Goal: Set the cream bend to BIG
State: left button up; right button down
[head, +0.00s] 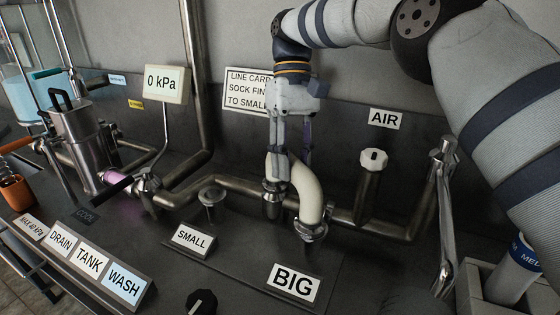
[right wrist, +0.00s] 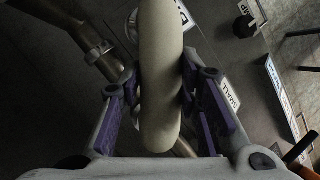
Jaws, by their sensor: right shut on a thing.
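The cream bend (head: 307,192) is a pale curved pipe that arches from an upright steel stub (head: 272,204) over to a steel collar (head: 312,231) behind the BIG sign (head: 293,282). Its lower end meets that collar; I cannot tell if it is fully seated. My right gripper (head: 291,152) comes down from above and is shut on the bend near its top. In the right wrist view the bend (right wrist: 160,75) runs between the purple finger pads. The SMALL sign (head: 192,239) stands to the left, before a short capped-looking stub (head: 211,196). My left gripper is not in view.
Steel pipes run along the counter behind the bend. A white-knobbed AIR post (head: 371,175) and a tall steel handle (head: 442,210) stand to the right. A black knob (head: 201,302) is at the front. DRAIN, TANK and WASH signs (head: 92,262) are at left.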

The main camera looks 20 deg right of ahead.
jog(key=shift+d+f+n, duration=0.15)
jog(key=shift+n, duration=0.15)
jog(key=c, duration=1.2)
grip_release()
jog(key=shift+w, duration=0.1)
